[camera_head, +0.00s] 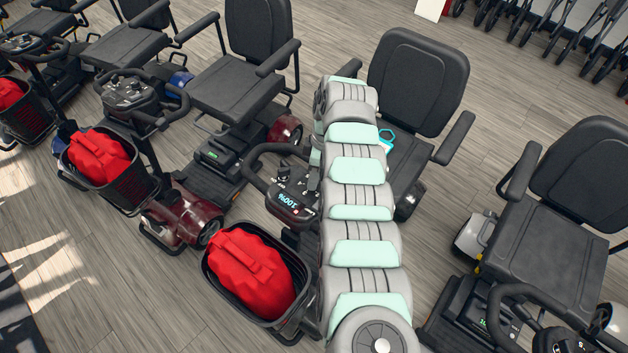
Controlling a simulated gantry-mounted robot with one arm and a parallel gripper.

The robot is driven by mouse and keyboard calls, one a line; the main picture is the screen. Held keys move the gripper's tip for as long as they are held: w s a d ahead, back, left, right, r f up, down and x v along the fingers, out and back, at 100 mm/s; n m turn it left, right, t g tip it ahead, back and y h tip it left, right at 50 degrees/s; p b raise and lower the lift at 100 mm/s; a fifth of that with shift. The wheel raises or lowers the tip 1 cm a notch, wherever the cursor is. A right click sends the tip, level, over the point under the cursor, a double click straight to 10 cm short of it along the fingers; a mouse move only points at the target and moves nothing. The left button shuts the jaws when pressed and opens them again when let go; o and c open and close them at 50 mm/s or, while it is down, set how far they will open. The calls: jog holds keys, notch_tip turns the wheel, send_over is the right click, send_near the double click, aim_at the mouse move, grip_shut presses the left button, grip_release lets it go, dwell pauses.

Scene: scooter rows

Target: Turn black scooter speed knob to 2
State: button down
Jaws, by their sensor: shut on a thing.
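The scooter in the middle has a black seat (418,80) and a control console (290,190) with a lit display reading 100%, upside down to me. Its body colour is mostly hidden behind my arm. My arm rises from the bottom and bends back down at the top. My gripper (314,182) shows only as a narrow dark part at the console's right side, partly covered by the arm. It is shut on what looks like the speed knob. The knob itself, its pointer and its numbers are hidden, so its setting cannot be read.
The middle scooter's front basket (222,283) holds a red bag (250,272). Dark red scooters with baskets stand to the left. A scooter with silver-white parts (475,236) stands at the right. Wheeled frames (550,30) line the upper right. Wood floor shows between the rows.

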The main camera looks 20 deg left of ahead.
jog(key=shift+n+b, duration=0.35)
jog(key=shift+n, duration=0.05)
jog(key=c, duration=1.1)
grip_release()
jog(key=v, duration=1)
jog(key=shift+w+r, duration=0.1)
jog(key=shift+r, duration=0.25)
